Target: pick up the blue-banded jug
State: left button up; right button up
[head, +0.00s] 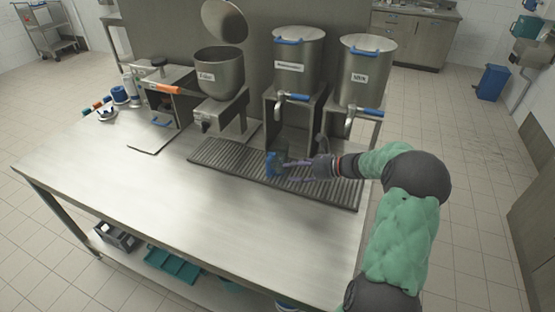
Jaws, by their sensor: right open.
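The blue-banded jug (272,165) stands upright on the dark slatted drip grate (215,158), in front of the middle metal dispenser. It is small in the head view, and part of it is hidden behind my fingers. My right gripper (291,172) has reached in from the right. Its open fingers are at the jug's right side, and I cannot tell whether they touch it. My left gripper is not in view.
Dispensers with blue-handled taps (297,60) (366,70) stand behind the grate. A hopper machine (220,75) and a smaller machine with an orange handle (168,88) stand to the left. The steel table (190,220) is clear at the front.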

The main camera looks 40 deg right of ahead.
aim_at(269, 169)
jog(key=shift+b+x, duration=1.5)
jog(key=shift+x, duration=3.95)
jog(key=shift+s, duration=0.1)
jog(key=shift+r, duration=0.1)
grip_shut()
